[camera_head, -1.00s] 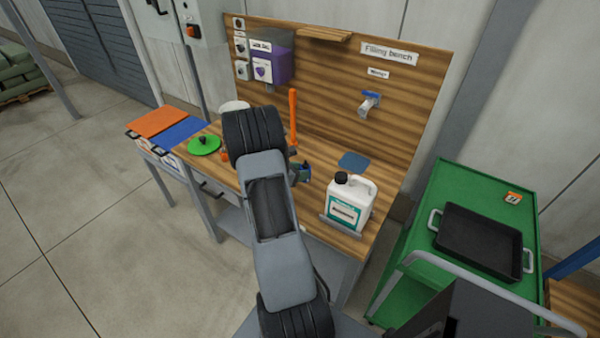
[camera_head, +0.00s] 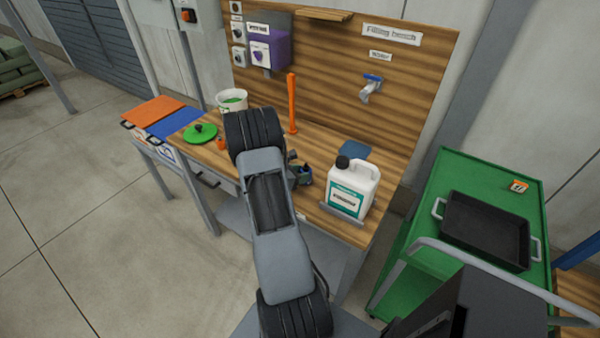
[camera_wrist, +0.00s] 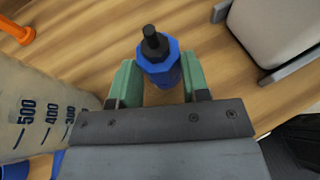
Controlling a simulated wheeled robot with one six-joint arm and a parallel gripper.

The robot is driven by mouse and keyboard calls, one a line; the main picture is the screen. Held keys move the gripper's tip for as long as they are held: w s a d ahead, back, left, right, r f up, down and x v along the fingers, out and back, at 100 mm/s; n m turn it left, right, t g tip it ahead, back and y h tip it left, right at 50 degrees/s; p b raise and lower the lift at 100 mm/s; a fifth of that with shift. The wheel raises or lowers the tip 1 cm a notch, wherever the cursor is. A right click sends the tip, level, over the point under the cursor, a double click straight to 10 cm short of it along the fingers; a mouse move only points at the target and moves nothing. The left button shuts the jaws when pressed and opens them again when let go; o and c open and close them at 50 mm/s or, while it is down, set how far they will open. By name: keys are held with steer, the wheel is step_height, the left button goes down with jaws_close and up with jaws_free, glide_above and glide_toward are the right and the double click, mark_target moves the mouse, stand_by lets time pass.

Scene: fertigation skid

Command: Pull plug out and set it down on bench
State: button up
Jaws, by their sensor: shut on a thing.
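A blue plug (camera_wrist: 165,70) with a black stem on top sits between the green-tipped jaws of my gripper (camera_wrist: 160,82) in the wrist view. The gripper is shut on it. Wood grain of the bench shows below and around the plug; whether the plug touches anything underneath is hidden. In the head view my arm covers the middle of the wooden bench (camera_head: 312,208). A small dark and blue shape beside the arm there is too small to tell clearly.
A white canister (camera_head: 348,192) stands right of my arm. A clear measuring jug (camera_wrist: 35,110) is close at left in the wrist view. An orange upright bar (camera_head: 292,103), a white bucket (camera_head: 232,98) and a green disc (camera_head: 200,131) stand on the bench. A green cart (camera_head: 480,172) is at right.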

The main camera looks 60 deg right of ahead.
steer(key=shift+f, duration=0.45)
steer(key=o, duration=1.1)
steer(key=b+v, duration=0.2)
steer(key=v, duration=1.2)
steer(key=shift+f, duration=0.1)
